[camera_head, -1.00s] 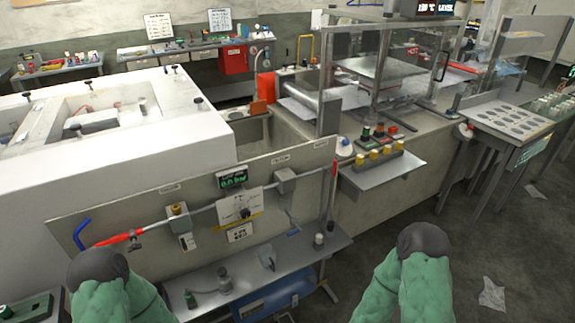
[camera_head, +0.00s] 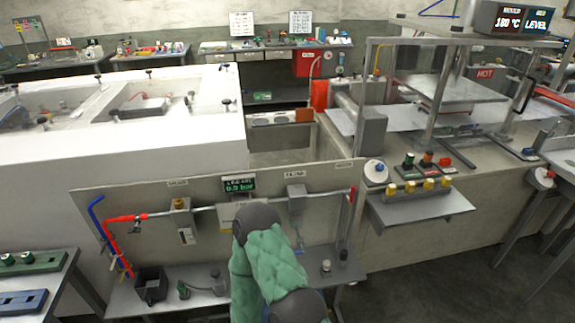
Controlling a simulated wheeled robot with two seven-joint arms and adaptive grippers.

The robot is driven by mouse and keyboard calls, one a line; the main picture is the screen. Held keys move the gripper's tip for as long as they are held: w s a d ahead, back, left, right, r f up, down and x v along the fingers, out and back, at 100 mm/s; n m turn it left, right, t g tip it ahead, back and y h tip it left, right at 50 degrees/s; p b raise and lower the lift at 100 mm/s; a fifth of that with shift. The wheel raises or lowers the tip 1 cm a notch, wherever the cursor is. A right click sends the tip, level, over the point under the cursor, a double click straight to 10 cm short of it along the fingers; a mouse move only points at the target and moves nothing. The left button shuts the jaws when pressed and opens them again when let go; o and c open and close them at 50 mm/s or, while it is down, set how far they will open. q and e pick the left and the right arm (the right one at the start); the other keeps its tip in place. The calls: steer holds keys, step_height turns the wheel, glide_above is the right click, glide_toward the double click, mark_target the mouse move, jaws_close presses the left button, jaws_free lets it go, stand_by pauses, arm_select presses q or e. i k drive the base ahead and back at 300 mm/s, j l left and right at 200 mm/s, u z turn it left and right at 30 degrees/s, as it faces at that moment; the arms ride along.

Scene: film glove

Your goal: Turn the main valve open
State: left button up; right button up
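A pipe panel (camera_head: 323,202) stands in front of me, with a grey pipe along it and a green display (camera_head: 239,184) reading about 0.0 bar. A red pipe (camera_head: 112,237) joins at the left, with a small dark fitting (camera_head: 138,224). A brass-topped fitting (camera_head: 181,204) sits on the pipe, and a red piece (camera_head: 351,193) is at its right end. I cannot tell which is the main valve. One green-sleeved arm of mine, seemingly the right, rises in front of the panel's middle and covers part of it. No gripper fingers show; my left arm is out of view.
A grey shelf below the panel carries a black open box (camera_head: 151,284) and small fittings. A bench (camera_head: 40,262) with green and blue blocks is at lower left. A console (camera_head: 420,200) with yellow knobs juts out at right. Floor at lower right is clear.

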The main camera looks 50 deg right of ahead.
mark_target(350, 199)
steer(key=k+l+u, duration=0.15)
steer(key=l+u, duration=0.25)
steer(key=k+l+u, duration=0.15)
steer(key=u, duration=0.25)
steer(key=k+l+u, duration=0.2)
steer(key=u, duration=0.2)
steer(key=k+l+u, duration=0.1)
steer(key=k+u, duration=0.15)
steer(key=u, duration=0.15)
steer(key=k+u, duration=0.2)
steer(key=u, duration=0.2)
